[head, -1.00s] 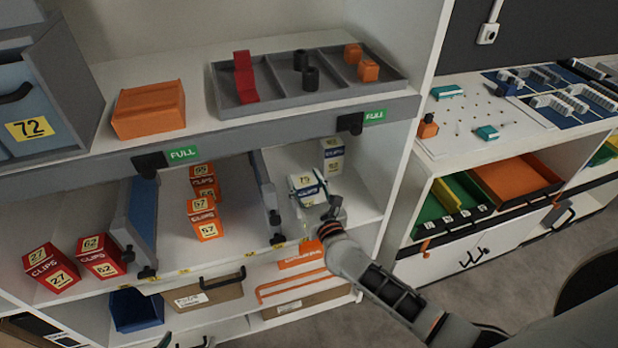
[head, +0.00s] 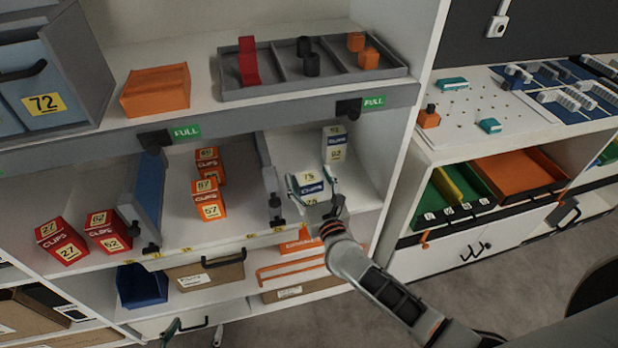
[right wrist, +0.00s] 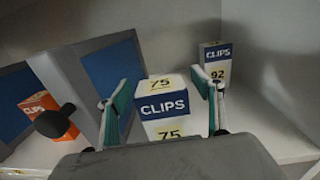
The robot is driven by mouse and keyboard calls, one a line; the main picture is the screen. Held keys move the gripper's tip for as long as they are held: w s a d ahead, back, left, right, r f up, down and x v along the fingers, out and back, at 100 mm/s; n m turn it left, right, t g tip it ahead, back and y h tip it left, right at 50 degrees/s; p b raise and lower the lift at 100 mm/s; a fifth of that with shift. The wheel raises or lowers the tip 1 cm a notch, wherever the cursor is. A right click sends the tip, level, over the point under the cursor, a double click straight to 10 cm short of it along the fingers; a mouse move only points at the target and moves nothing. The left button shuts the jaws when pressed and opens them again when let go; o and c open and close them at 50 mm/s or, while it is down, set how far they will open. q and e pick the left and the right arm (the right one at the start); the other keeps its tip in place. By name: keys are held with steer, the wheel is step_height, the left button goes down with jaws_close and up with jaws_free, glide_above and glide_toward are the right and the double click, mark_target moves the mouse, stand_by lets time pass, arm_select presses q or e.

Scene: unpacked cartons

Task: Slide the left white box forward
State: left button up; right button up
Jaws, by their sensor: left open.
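The left white box (head: 313,183), marked CLIPS and 75, stands in the right bay of the middle shelf. It also shows in the right wrist view (right wrist: 163,104). Part of the box's lower front is hidden by the gripper. A second white box (head: 335,142), marked 92, stands farther back and to the right, clear of the fingers. My left gripper (head: 192,333) is low at the bottom edge, open and empty.
A grey divider (head: 267,180) with black knobs stands close on the left. The shelf's white side wall (head: 402,130) is on the right. Orange clip boxes (head: 209,198) stand beyond the divider.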

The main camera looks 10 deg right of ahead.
steer(key=shift+s, duration=0.15)
steer(key=s+d, duration=0.1)
steer(key=s, duration=1)
steer(key=shift+s, duration=0.35)
steer(key=s+a+f+n+g+y, duration=0.15)
steer(key=s+n, duration=0.25)
steer(key=n, duration=0.8)
steer(key=s+a+f+n+g+y, duration=0.1)
steer(key=s+a+f+n+y, duration=0.2)
steer(key=n, duration=0.9)
steer(key=s+d+f+n+g+h, duration=0.3)
steer(key=s+d+f+n, duration=0.6)
steer(key=n, duration=0.6)
steer(key=shift+s+d+f+g, duration=0.25)
steer(key=shift+d+f+g, duration=0.05)
steer(key=shift+f+g, duration=0.55)
